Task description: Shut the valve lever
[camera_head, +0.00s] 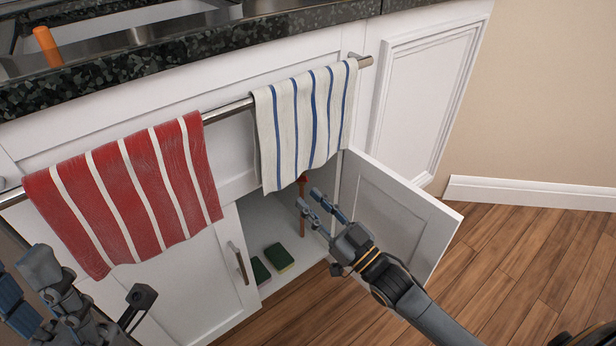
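A small red part (302,181), which looks like the valve lever, shows inside the open cabinet at the top of a copper-coloured vertical pipe (301,220). The striped towel partly hides it, so its angle cannot be told. My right gripper (308,199) is at the cabinet opening, just right of the pipe and slightly below the red part. Its two fingers are apart with nothing seen between them; contact with the pipe cannot be told. My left gripper (138,312) is at the lower left, in front of the closed cabinet door, and its finger opening is unclear.
The open cabinet door (395,215) stands right of my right gripper. A blue-striped towel (304,120) and a red-striped towel (130,195) hang on a metal rail (228,110). Two green sponges (279,257) lie on the cabinet floor. The wooden floor at right is clear.

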